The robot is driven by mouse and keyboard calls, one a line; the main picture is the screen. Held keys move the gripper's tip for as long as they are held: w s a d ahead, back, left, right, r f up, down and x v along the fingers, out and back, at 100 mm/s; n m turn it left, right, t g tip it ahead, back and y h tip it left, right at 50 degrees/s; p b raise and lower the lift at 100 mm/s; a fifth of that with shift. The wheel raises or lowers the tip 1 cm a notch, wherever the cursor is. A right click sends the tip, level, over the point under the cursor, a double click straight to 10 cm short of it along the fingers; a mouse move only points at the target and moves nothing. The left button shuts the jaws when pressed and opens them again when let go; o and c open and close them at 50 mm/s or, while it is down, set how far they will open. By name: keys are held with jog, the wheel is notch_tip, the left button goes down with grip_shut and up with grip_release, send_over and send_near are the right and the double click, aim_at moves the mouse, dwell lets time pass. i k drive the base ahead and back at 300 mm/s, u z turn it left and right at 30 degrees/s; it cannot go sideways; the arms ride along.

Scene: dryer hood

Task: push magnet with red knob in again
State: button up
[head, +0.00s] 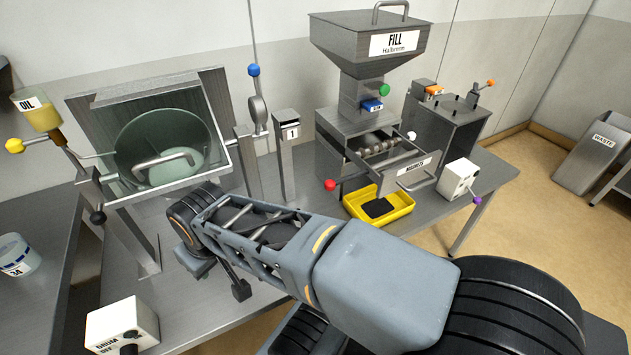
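The red knob (330,185) shows at the lower left of the grey filling machine, left of the yellow tray. A drawer-like magnet frame (412,172) with a lettered front plate stands out from the machine's front, with several round metal bars (378,146) behind the plate. I cannot tell how the red knob joins the magnet. My arm reaches from the lower right to the left across the front. Dark end parts of my gripper (239,289) show below the arm, left of the red knob and apart from it. Its fingers are too unclear to tell open from shut.
A yellow tray (396,210) with dark contents sits below the magnet frame. A white box with a purple knob (458,179) stands to its right. A post marked 1 (287,150) and the open drum housing (220,108) stand to the left.

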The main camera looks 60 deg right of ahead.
aim_at(329, 184)
jog(key=z, duration=0.95)
jog(key=k, duration=0.4)
jog(key=u, duration=1.3)
